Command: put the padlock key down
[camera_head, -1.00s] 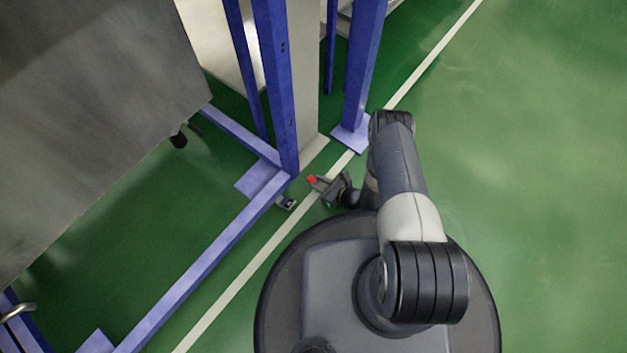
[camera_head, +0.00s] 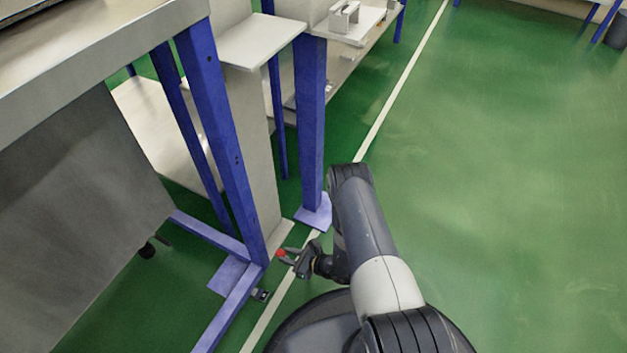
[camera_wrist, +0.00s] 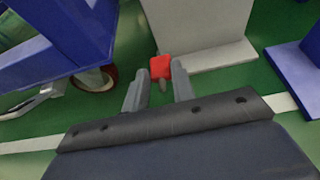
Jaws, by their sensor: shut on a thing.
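The padlock key has a red head (camera_wrist: 160,67) and a short grey part below it, and sits between the fingertips in the wrist view. My gripper (camera_wrist: 160,80) is shut on it. In the head view my gripper (camera_head: 288,256) is small, low beside the blue frame, with the red key head (camera_head: 281,253) at its tip. The key appears to be held above the green floor. How high it is I cannot tell. The rest of the key is hidden between the fingers.
A blue frame with posts (camera_head: 215,130) and a floor rail stands left of my gripper. A grey shelf (camera_head: 262,42) and a bench top (camera_head: 90,60) are higher up. A second blue post (camera_head: 310,130) stands just beyond. Green floor (camera_head: 490,190) is open on the right.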

